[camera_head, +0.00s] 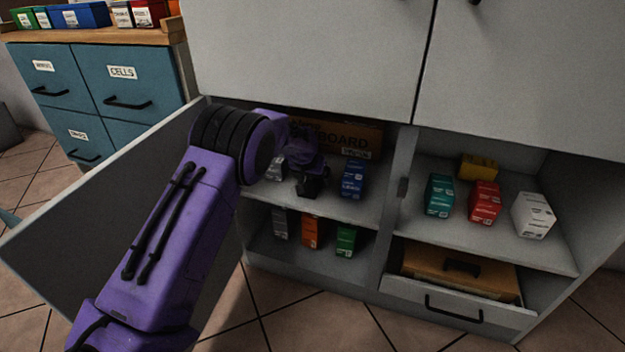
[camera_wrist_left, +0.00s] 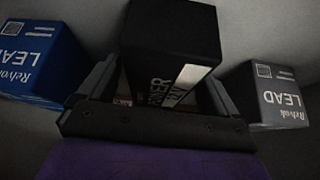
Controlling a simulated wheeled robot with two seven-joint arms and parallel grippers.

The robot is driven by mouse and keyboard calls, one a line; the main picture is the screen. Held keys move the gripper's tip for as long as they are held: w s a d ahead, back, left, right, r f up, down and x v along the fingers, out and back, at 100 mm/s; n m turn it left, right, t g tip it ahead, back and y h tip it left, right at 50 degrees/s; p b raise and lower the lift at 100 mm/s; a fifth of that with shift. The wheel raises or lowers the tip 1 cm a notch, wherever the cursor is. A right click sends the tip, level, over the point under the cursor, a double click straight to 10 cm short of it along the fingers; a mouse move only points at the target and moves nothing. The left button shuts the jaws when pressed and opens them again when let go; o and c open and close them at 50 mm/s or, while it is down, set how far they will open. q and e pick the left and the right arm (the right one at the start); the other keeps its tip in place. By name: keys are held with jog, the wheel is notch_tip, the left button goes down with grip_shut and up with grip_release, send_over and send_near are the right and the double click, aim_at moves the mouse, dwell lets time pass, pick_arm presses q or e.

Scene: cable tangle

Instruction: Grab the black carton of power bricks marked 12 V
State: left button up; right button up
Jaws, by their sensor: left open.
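The black carton (camera_wrist_left: 170,40) shows in the left wrist view, with white lettering that reads POWER and 12 V, partly covered. My left gripper (camera_wrist_left: 157,88) is open, with one finger on each side of the carton; I cannot tell whether they touch it. In the head view my left gripper (camera_head: 312,180) reaches into the upper left shelf of the open cabinet. There its dark fingers and the black carton blend together, and the carton is mostly hidden. My right gripper is in neither view.
A blue LEAD carton (camera_head: 352,178) and a grey LEAD carton (camera_wrist_left: 264,94) flank the black one. A brown box (camera_head: 345,135) stands behind. Several cartons stand below and right of the divider (camera_head: 399,185). The open door (camera_head: 100,190) is at left.

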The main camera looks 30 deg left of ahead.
pick_arm(q)
jog(key=shift+f, duration=0.1)
dwell(0.3)
jog(key=c, duration=1.3)
